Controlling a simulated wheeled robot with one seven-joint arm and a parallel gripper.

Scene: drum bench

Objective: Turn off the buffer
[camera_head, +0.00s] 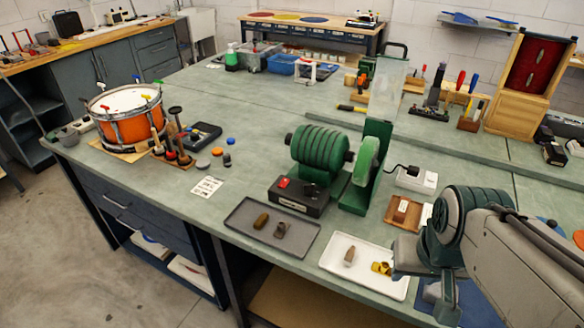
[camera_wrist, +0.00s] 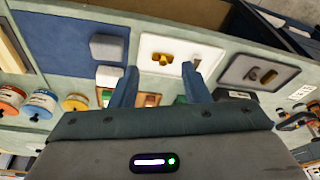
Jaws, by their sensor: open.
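The buffer (camera_head: 322,152) is a green bench machine with a ribbed motor housing and a pale green wheel (camera_head: 366,160) at its right. A clear shield stands above the wheel. Its dark front base (camera_head: 298,197) carries a red switch (camera_head: 284,183) and a pale label. Whether the switch is on or off is too small to tell. My gripper (camera_wrist: 159,85) shows in the wrist view with two blue-grey fingers spread apart and nothing between them. In the head view it is at the lower right, in front and right of the buffer, apart from it.
A dark tray (camera_head: 238,226) and a white tray (camera_head: 334,278) with small pieces lie before the buffer. A small wooden tray (camera_head: 395,222) and a white power box (camera_head: 428,183) stand right of it. An orange drum (camera_head: 130,128) stands left.

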